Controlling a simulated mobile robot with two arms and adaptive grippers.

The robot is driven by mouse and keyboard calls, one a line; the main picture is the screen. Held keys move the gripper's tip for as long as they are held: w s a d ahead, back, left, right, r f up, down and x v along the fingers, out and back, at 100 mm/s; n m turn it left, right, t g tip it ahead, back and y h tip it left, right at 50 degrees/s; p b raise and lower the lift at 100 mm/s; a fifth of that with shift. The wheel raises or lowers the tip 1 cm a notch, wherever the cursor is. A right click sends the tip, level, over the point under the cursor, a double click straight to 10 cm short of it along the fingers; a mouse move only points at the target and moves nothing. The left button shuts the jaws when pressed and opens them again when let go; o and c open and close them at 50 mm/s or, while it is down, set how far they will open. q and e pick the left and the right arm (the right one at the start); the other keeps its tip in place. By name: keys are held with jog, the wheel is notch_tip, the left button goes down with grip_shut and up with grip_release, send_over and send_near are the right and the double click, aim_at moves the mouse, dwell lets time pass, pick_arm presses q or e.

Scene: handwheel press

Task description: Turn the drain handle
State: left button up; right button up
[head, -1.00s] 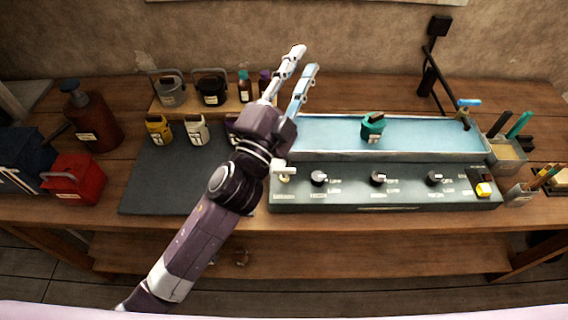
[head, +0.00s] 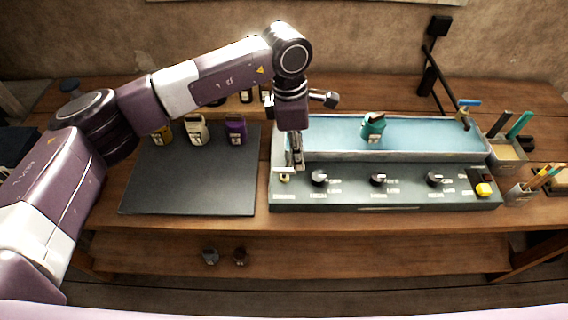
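The likely drain handle (head: 283,172) is a small pale lever on a yellowish base at the left end of the dark control panel (head: 400,203). Its label is too small to read. My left gripper (head: 296,165) points down just beside and above this handle, over the panel's left end. Its fingers show nearly edge-on, so their opening and any contact with the handle cannot be told. Behind the panel is a long shallow basin (head: 430,135) with a blue surface, holding a teal container (head: 373,127). My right gripper is not in view.
Several dark knobs, one of them (head: 319,178) near the gripper, and a yellow button (head: 484,190) sit along the panel. A blue-handled tap (head: 468,104) stands at the basin's right end.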

aim_at(284, 169)
pick_arm(q)
jog(key=a, duration=0.1)
jog(key=w+a+y, duration=0.1)
jog(key=a, duration=0.1)
jog(key=shift+w+a+r, duration=0.1)
jog(key=shift+w+r, duration=0.15)
jog(key=shift+w, duration=0.05)
notch_tip(284, 169, down, 7)
jog(key=p, duration=0.3)
jog(key=shift+r, duration=0.1)
jog(key=shift+f, duration=0.4)
grip_shut()
